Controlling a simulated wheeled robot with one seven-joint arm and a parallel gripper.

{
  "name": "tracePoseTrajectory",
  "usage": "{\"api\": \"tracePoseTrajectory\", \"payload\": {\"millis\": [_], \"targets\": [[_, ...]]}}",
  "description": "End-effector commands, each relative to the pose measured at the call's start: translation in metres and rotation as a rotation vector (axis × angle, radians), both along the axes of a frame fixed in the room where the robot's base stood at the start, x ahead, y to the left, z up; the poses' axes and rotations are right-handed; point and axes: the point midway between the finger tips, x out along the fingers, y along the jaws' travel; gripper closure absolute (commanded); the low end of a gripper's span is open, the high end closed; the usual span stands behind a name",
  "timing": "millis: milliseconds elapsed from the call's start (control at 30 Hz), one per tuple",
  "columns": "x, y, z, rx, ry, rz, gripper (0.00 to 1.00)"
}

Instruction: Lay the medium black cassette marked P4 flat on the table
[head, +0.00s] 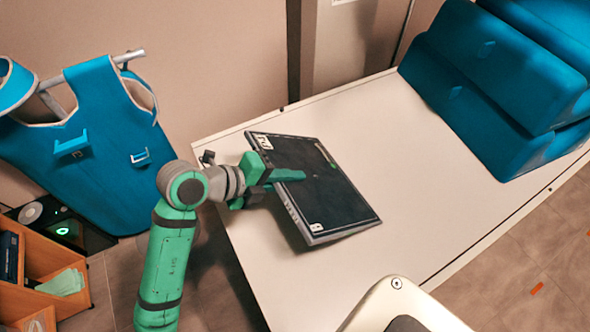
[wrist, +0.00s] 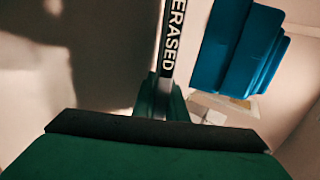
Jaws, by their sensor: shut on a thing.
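The black cassette (head: 318,190) is a flat dark panel with a grey rim and small white labels at two corners; I cannot read P4 on them clearly. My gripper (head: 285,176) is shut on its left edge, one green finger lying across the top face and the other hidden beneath. The cassette is over the white table (head: 380,120), somewhat tilted, with a shadow by its lower right edge. I cannot tell whether any edge touches the table. In the wrist view the cassette (wrist: 173,45) shows edge-on, with "ERASED" on its rim, between my fingers.
Blue padded cushions (head: 490,80) are stacked at the table's far right end. A blue apron (head: 105,140) hangs on a rail at left, above a wooden shelf unit (head: 45,265). A pale rounded panel (head: 400,305) is at the front. The table between cassette and cushions is clear.

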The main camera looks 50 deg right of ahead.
Motion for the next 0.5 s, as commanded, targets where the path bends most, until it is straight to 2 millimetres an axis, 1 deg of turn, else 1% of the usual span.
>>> {"api": "tracePoseTrajectory", "payload": {"millis": [500], "targets": [[0.007,0.02,-0.04,-0.17,0.056,0.006,1.0]]}}
